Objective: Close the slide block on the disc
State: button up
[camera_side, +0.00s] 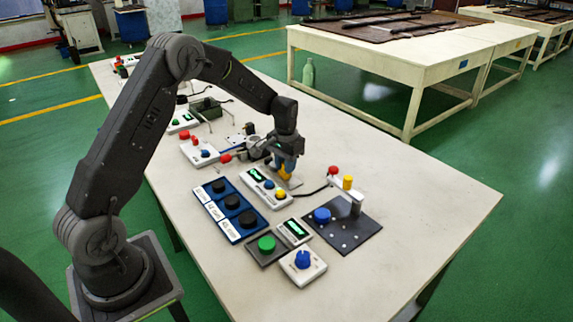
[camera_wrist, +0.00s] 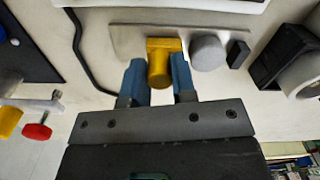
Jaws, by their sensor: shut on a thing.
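A yellow slide block (camera_wrist: 159,62) sits on a thin grey plate (camera_wrist: 125,40) in the wrist view. My gripper (camera_wrist: 160,82), with blue fingers, is shut on the yellow block, one finger on each side. A grey disc (camera_wrist: 208,53) lies just right of the block, with a narrow gap at most between them; I cannot tell if they touch. A small dark block (camera_wrist: 238,54) stands at the disc's right side. In the side view my gripper (camera_side: 287,168) is low over the table; the disc cannot be made out there.
A blue panel with black knobs (camera_side: 230,208) and a dark plate (camera_side: 355,230) with a post are nearby. A black cable (camera_wrist: 84,60) runs left of the plate. The table's right side is clear.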

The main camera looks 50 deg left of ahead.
jog(key=shift+a, duration=1.2)
jog(key=o, duration=0.9)
notch_tip(320, 180, up, 14)
jog(key=shift+f, duration=0.1)
